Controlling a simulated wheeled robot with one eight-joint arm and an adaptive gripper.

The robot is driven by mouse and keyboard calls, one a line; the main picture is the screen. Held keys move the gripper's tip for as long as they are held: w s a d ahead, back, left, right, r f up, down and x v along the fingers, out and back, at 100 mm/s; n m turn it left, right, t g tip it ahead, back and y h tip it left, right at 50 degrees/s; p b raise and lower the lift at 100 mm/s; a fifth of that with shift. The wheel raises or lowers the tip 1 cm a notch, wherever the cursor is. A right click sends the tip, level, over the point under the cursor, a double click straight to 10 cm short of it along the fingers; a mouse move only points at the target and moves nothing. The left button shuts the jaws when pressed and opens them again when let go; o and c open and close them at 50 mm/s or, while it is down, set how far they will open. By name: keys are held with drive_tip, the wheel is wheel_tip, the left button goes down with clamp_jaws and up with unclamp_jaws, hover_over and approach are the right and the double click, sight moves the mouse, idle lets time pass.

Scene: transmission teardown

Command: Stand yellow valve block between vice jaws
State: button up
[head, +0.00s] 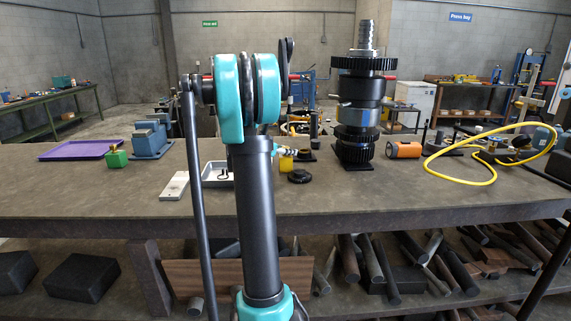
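A small yellow block (286,164), which looks like the valve block, is on the workbench just right of my upright arm link. The arm partly hides the area around it. A blue vice (151,140) stands on the bench left of my arm. No block shows between its jaws, but the gap is hard to make out. My teal and black arm rises through the middle of the view. A small teal and white piece just above the yellow block may be part of my wrist. My gripper's fingers cannot be made out, so their hold on the block is unclear.
A green block (116,158) with a brass top and a purple tray (79,150) are left of the vice. A white tray (217,174) lies behind my arm. A tall gear stack (359,100), an orange cylinder (403,150) and a yellow hose (465,181) are at right. The front left bench is clear.

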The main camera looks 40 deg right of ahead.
drive_tip(key=shift+c, duration=0.4)
clamp_jaws()
drive_tip(key=shift+r, duration=0.1)
wheel_tip(320, 180, up, 20)
idle(0.7)
